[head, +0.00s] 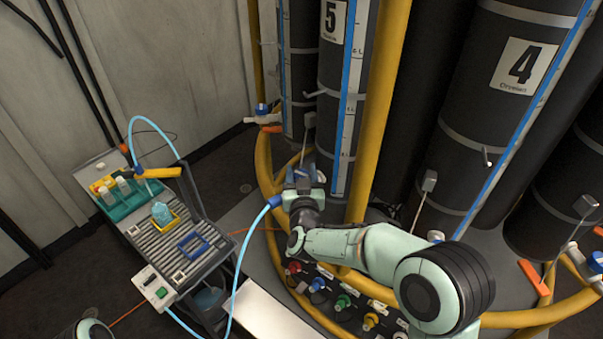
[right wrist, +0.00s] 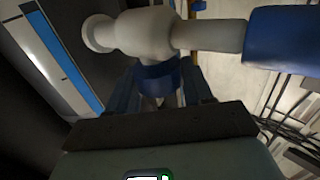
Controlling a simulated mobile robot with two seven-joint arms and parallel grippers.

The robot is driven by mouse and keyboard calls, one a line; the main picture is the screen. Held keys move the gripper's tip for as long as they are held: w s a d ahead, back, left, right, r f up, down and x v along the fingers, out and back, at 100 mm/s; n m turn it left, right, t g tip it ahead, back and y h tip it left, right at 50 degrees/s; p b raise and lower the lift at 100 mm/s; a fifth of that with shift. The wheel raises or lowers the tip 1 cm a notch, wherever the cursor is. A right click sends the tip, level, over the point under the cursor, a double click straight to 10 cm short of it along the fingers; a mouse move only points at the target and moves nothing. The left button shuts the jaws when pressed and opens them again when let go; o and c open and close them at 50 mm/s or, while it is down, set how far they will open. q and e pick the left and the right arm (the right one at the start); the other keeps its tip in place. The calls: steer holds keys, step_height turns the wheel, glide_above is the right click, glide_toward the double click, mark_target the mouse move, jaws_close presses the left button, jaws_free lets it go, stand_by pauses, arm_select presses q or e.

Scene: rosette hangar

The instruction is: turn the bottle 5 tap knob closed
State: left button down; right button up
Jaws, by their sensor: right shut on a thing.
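Bottle 5 (head: 328,75) is a tall dark cylinder with a white number label, at the upper middle of the head view. My right gripper (head: 301,174) is at its lower front left, and the arm hides much of the tap there. In the right wrist view, my right gripper (right wrist: 160,88) is shut on the blue tap knob (right wrist: 158,74), with a finger on each side. The white tap body (right wrist: 150,33) lies just beyond the knob. A blue cylindrical part (right wrist: 287,38) is at its right end. The knob's turn angle cannot be told. My left gripper is not in view.
A yellow rail (head: 380,85) passes close to my right arm. Bottle 4 (head: 515,110) stands to the right. A cart (head: 185,245) with a teal rack and a light blue hose (head: 240,272) is at left. Several coloured knobs (head: 343,301) sit below the arm.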

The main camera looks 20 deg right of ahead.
steer(key=m+g+h, duration=0.1)
steer(key=m+h, duration=0.1)
steer(key=h, duration=0.1)
steer(key=shift+a+p, duration=0.15)
steer(key=shift+p, duration=0.15)
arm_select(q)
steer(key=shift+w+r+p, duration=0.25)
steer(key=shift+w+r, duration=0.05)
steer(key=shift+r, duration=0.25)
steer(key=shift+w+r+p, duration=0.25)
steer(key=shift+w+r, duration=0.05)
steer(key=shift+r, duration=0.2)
arm_select(e)
steer(key=shift+m+g+h, duration=0.8)
steer(key=shift+m+h, duration=0.4)
steer(key=shift+h, duration=0.5)
steer(key=o, duration=1)
steer(key=shift+c, duration=0.2)
steer(key=shift+s, duration=0.1)
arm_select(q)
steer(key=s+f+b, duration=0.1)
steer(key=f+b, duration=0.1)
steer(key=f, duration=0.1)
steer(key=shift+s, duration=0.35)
arm_select(e)
steer(key=v, duration=1.3)
